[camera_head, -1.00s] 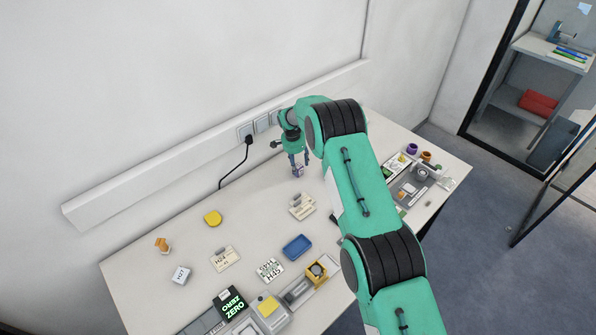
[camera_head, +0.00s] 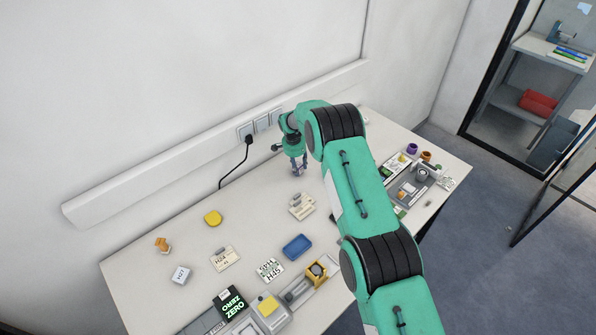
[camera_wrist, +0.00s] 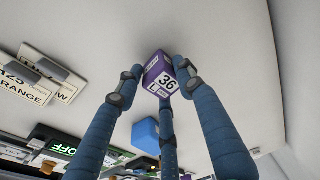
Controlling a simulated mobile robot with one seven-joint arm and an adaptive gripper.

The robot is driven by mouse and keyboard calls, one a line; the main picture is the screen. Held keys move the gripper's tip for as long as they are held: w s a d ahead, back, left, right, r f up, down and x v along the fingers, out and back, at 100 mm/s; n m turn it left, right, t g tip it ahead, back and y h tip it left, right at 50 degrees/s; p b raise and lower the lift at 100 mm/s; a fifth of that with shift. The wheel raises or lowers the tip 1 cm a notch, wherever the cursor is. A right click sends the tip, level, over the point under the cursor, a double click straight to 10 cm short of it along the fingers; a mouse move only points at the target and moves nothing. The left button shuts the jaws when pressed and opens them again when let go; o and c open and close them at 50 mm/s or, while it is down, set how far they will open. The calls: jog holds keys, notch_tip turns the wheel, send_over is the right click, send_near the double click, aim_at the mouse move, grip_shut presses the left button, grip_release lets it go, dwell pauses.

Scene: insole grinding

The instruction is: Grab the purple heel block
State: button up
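The purple heel block (camera_wrist: 154,66) shows in the wrist view, with a white label reading 36 and L on its face. It is at the tips of my gripper (camera_wrist: 158,76). The left and right fingers sit close against its sides, and the third finger meets it from below in the picture. In the head view my gripper (camera_head: 298,169) points down at the back of the table, near the wall. Its fingers are drawn in around the block, which they largely hide. I cannot tell whether the block still rests on the table.
Label cards (camera_head: 302,206), a blue block (camera_head: 297,247), a yellow block (camera_head: 212,217) and an orange piece (camera_head: 162,244) are spread over the table. Devices, including a green-lit display (camera_head: 229,303), line the front edge.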

aim_at(299, 165)
grip_shut()
jog(key=shift+r, duration=0.15)
jog(key=shift+r, duration=0.75)
notch_tip(299, 165, up, 2)
jog(key=s+d, duration=0.1)
jog(key=s, duration=0.4)
jog(key=s+d+r, duration=0.1)
jog(key=s, duration=0.4)
jog(key=s+d, duration=0.2)
jog(key=s, duration=0.3)
jog(key=shift+s+r, duration=0.15)
jog(key=shift+s, duration=0.05)
